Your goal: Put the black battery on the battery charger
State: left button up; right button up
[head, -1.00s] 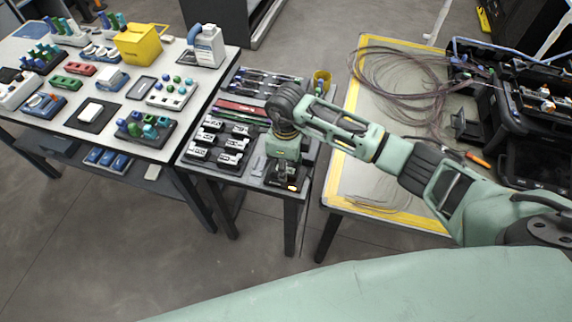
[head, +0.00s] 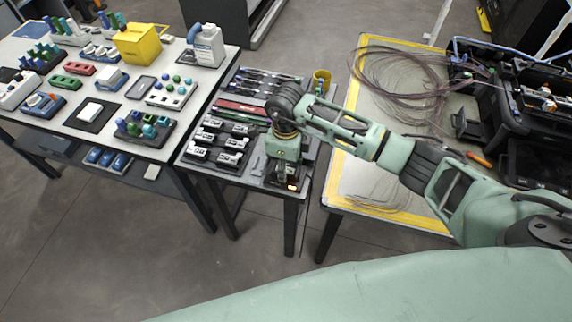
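My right gripper (head: 287,175) points straight down over the front right corner of the small grey table. Its fingers are small and dark here, and I cannot tell whether they are open or shut. Just under it sits a dark charger base (head: 280,184) with a small lit orange-yellow spot at its front. I cannot make out the black battery; the gripper and wrist cover that area. My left gripper is not in view.
Left of the gripper, a black tray (head: 199,166) holds several grey-white units. Tools lie behind it, with a yellow cup (head: 321,78). A white table (head: 62,118) with coloured parts stands left. A yellow-edged table (head: 345,183) with loose fibres stands right.

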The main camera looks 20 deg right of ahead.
jog(key=o, duration=0.3)
notch_tip(320, 180, up, 12)
dwell(0.6)
